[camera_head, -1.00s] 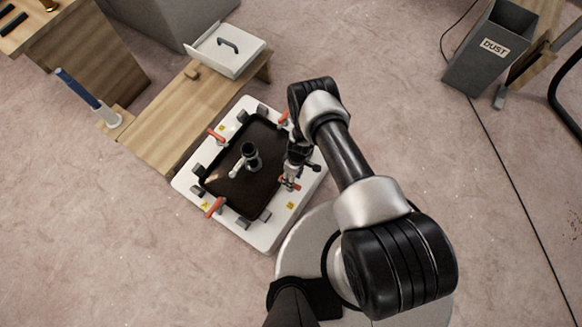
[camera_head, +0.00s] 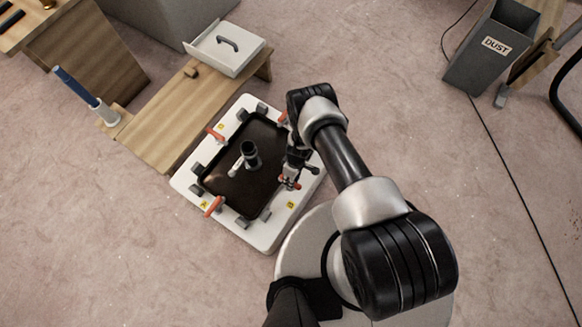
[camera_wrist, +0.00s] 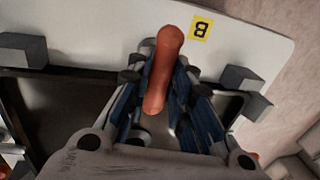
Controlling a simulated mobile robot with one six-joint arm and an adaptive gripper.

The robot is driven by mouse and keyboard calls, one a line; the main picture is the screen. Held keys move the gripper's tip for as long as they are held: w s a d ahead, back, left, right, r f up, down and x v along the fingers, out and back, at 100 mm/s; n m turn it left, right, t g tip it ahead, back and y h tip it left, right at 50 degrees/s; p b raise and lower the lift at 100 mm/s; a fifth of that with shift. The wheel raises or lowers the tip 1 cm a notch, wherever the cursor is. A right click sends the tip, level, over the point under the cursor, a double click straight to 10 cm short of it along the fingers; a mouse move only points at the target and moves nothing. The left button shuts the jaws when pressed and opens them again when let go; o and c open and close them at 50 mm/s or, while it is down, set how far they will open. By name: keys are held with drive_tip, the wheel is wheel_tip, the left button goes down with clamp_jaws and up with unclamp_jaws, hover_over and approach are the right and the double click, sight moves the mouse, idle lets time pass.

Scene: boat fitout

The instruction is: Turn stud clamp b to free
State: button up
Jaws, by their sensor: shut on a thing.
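Stud clamp b is an orange lever (camera_wrist: 164,70) beside a yellow label marked B (camera_wrist: 201,28) in the wrist view. The lever lies across the rim, one end over the white board (camera_wrist: 100,25) and the other towards the dark panel (camera_wrist: 60,112). My gripper (camera_wrist: 160,82) is shut on the lever, a blue-padded finger on each side. In the head view my gripper (camera_head: 290,180) is low at the board's right side and hides most of this clamp. The lever's pivot is hidden.
Other orange clamps (camera_head: 214,206) (camera_head: 215,134) and several grey blocks (camera_head: 243,223) surround the panel. A black cylinder with a pale handle (camera_head: 249,150) stands on the panel. A wooden bench (camera_head: 165,125) lies up-left. Floor to the right is open up to the dust bin (camera_head: 488,50).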

clamp_jaws()
drive_tip(key=shift+m+p, duration=0.3)
drive_tip(key=shift+p, duration=0.05)
drive_tip(key=m+p, duration=0.3)
drive_tip(key=shift+d+r+m+t+p, duration=0.15)
drive_tip(key=shift+r+m+t+p, duration=0.05)
drive_tip(key=shift+m+t+p, duration=0.1)
drive_tip(key=m+p, duration=0.2)
drive_tip(key=shift+f+m+t+y, duration=0.1)
drive_tip(key=shift+m+t+y, duration=0.2)
drive_tip(key=shift+m+y, duration=0.1)
drive_tip(key=m, duration=0.2)
drive_tip(key=shift+m, duration=0.3)
drive_tip(key=m+t, duration=0.1)
drive_tip(key=m, duration=0.3)
drive_tip(key=shift+s+f+p, duration=0.1)
drive_tip(key=shift+s+p, duration=0.1)
drive_tip(key=shift+p, duration=0.2)
drive_tip(key=shift+s+m+t, duration=0.15)
drive_tip(key=shift+m+t, duration=0.35)
drive_tip(key=shift+m, duration=1.6)
